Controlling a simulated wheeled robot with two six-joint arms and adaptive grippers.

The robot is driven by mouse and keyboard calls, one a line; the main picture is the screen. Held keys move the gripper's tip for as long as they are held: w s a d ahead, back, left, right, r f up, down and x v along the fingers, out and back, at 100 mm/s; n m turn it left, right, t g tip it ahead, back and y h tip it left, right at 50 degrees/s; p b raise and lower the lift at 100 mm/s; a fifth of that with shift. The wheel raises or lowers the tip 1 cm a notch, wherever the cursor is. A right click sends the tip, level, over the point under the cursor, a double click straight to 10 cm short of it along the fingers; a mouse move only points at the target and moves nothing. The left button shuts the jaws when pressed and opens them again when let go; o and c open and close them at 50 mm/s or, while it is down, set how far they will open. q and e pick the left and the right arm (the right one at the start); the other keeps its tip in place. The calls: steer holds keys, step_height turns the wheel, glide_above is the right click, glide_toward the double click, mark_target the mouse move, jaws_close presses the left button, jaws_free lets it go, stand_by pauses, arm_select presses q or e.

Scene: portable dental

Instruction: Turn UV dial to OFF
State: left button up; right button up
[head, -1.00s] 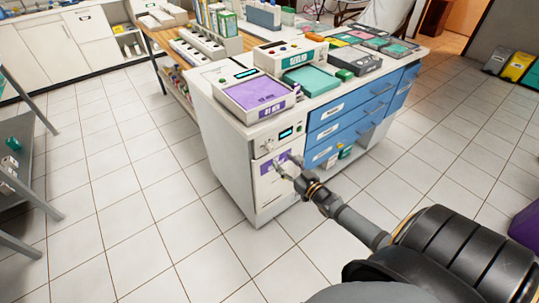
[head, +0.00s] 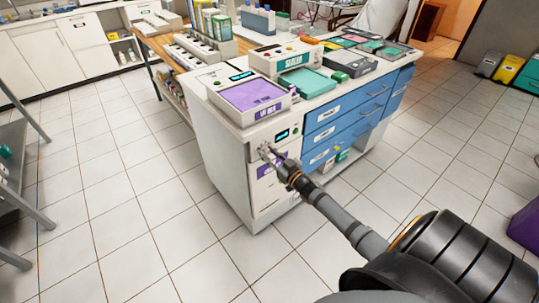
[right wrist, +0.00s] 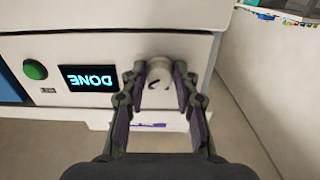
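The UV cabinet's front panel (head: 259,137) carries a pale round dial, which shows in the right wrist view (right wrist: 159,72). A small dark mark shows on the dial's face. Beside it is a lit display (right wrist: 88,78) reading DONE, upside down in the wrist view. My right gripper (right wrist: 160,84) is open, with one finger on each side of the dial. Whether the fingers touch it I cannot tell. In the head view the right gripper (head: 271,154) is at the cabinet's upper front, below the display (head: 282,135). My left gripper is not in view.
A green button (right wrist: 35,69) is beside the display. A purple-topped unit (head: 252,95) stands on the counter above, and blue drawers (head: 340,118) are to the right. A purple label (head: 265,169) is below the dial. The tiled floor (head: 130,210) at left is clear.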

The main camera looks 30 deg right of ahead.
jaws_close()
steer(key=n+p, duration=0.1)
steer(key=n, duration=0.4)
steer(key=shift+n, duration=0.3)
steer(key=n, duration=1.2)
steer(key=shift+d+n, duration=0.1)
steer(key=shift+n, duration=0.3)
steer(key=n, duration=0.5)
steer(key=shift+n, duration=0.4)
